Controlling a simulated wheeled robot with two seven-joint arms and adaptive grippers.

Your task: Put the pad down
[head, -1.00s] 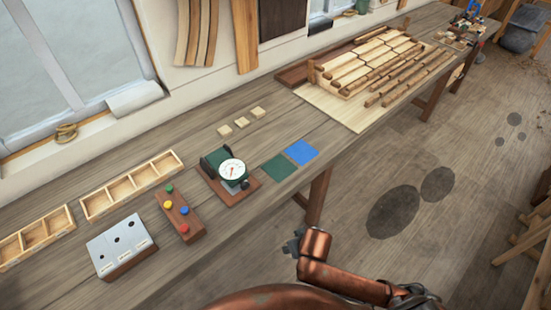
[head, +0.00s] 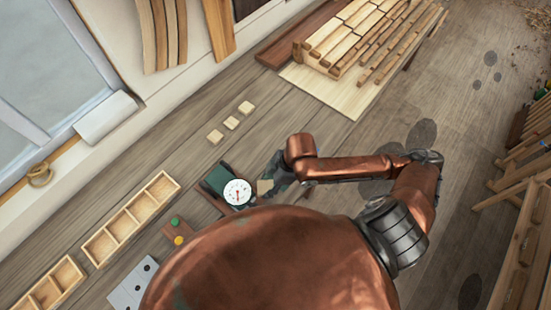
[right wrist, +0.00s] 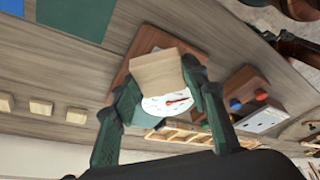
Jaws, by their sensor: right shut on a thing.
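My right gripper (head: 270,184) is shut on a small pale wooden pad (right wrist: 158,70), held between its dark green fingertips; the pad also shows in the head view (head: 265,187). The pad is beside or over the dial gauge (head: 238,192), whose white face is partly covered by the pad in the right wrist view (right wrist: 168,103). I cannot tell whether the pad touches anything below. Three similar pads (head: 232,123) lie in a row on the bench. A green square (right wrist: 75,15) and a blue square (right wrist: 12,5) lie flat on the bench. My left gripper is not in view.
A divided wooden tray (head: 132,220) and a block with coloured knobs (right wrist: 248,92) stand near the gauge. A grey-topped block with holes (head: 132,284) is beyond the knobs. Wooden strips (head: 365,40) lie at the far end. Bench between pads and strips is clear.

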